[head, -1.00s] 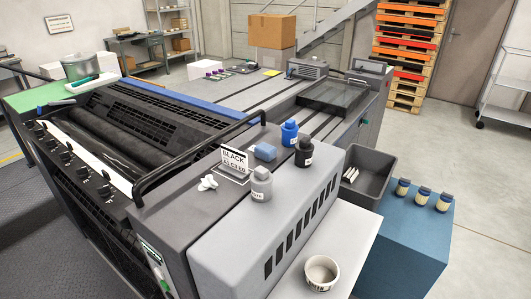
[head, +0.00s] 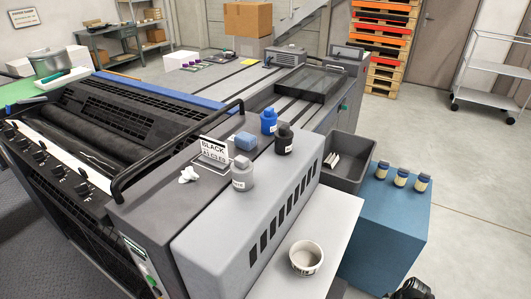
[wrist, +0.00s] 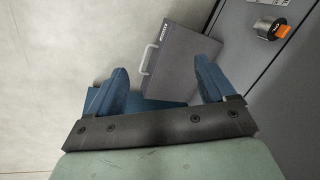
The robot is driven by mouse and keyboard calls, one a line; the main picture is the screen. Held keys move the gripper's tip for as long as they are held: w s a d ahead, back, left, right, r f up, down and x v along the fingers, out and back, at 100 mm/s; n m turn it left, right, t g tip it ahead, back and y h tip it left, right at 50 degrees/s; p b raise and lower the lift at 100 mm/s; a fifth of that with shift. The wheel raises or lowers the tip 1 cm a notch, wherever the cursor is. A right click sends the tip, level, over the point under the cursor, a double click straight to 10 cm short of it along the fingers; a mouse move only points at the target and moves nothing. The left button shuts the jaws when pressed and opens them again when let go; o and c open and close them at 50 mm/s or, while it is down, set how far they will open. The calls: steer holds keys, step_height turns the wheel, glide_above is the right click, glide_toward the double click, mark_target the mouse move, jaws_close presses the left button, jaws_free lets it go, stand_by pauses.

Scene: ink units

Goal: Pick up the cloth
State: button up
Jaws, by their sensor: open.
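No piece is clearly a cloth. A small white crumpled piece (head: 188,174) lies on the grey machine top, left of the grey bottle (head: 242,174). A light blue soft-looking block (head: 244,140) lies behind that bottle, beside the sign reading BLACK (head: 213,151). I cannot tell which of these, if either, is the cloth. In the wrist view my gripper (wrist: 160,85) is open, its two blue fingers wide apart with nothing between their tips. It points down toward the floor and a grey box with a handle (wrist: 165,60), away from the machine top's small things.
A blue bottle (head: 269,122) and a black bottle (head: 283,140) stand close to the light blue block. A white cup (head: 306,258) stands at the front. A dark bin (head: 350,172) and a blue cabinet (head: 385,232) with small jars stand right. Open floor lies beyond.

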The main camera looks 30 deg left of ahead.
steer(key=w+a+r+n+t+y, duration=0.15)
steer(key=w+a+r+n, duration=0.3)
steer(key=w+r, duration=0.8)
steer(key=w+a+r+n+t+y, duration=0.1)
steer(key=w+a+r+n+t, duration=0.3)
steer(key=w+r, duration=0.9)
steer(key=w+a+r+n+y, duration=0.1)
steer(key=w+a+r, duration=0.3)
steer(key=a+r, duration=1.2)
steer(key=w+a+r+n+y, duration=0.1)
steer(key=w+a+r+y, duration=0.15)
steer(key=a+r, duration=1.3)
steer(key=s+a+r, duration=0.4)
steer(key=r, duration=0.6)
steer(key=g+h, duration=0.4)
glide_above(245, 136)
steer(key=d, duration=0.5)
step_height(245, 136, down, 4)
steer(key=shift+t+h, duration=0.25)
steer(key=shift+h, duration=0.05)
steer(key=x, duration=1.3)
steer(key=shift+s+f, duration=0.15)
steer(key=shift+f, duration=0.2)
steer(key=c, duration=1)
steer(key=shift+c, duration=0.2)
